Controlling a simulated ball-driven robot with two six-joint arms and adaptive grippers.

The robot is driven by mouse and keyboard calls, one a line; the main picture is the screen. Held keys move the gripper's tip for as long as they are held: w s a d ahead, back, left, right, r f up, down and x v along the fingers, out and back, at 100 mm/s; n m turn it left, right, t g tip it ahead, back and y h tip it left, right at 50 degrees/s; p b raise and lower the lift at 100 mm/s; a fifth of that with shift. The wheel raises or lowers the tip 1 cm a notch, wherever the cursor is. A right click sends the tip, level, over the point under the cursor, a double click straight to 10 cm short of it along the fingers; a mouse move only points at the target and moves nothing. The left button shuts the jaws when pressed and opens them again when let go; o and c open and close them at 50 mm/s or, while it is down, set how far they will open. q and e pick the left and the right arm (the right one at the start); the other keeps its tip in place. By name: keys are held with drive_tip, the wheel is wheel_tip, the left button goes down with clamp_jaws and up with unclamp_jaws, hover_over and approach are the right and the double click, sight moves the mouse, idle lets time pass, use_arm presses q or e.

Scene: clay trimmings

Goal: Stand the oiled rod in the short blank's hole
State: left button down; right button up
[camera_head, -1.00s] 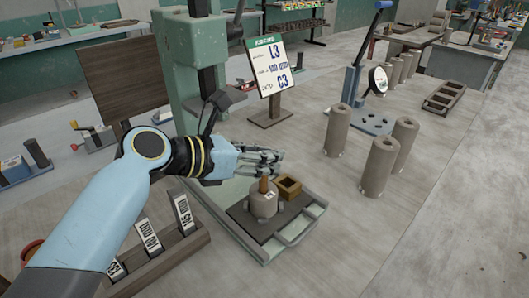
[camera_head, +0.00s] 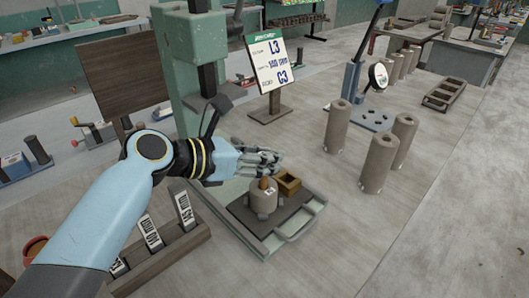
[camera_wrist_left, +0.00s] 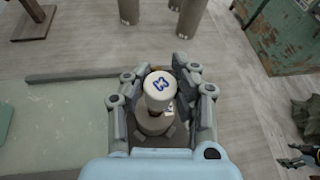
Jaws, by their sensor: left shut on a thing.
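The short blank (camera_head: 263,201) is a squat grey-beige cylinder on the dark plate of a green press. The orange-brown rod (camera_head: 265,183) stands upright at its top; its lower end is hidden, seemingly in the hole. My left gripper (camera_head: 264,162) is above the blank, shut on the rod. In the left wrist view the rod's white round end (camera_wrist_left: 160,86) carries a blue mark between the fingers, with the blank (camera_wrist_left: 154,123) beneath. A dark hand, seemingly my right gripper (camera_wrist_left: 294,158), shows small at that view's right edge.
Several tall grey cylinders (camera_head: 378,164) stand farther right. The green press column (camera_head: 192,65) and a sign (camera_head: 270,62) rise behind. A label rack (camera_head: 170,247) is in front.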

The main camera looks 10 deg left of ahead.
idle(0.3)
use_arm(q)
drive_tip(key=c, duration=1)
unclamp_jaws()
drive_tip(key=v, duration=1.2)
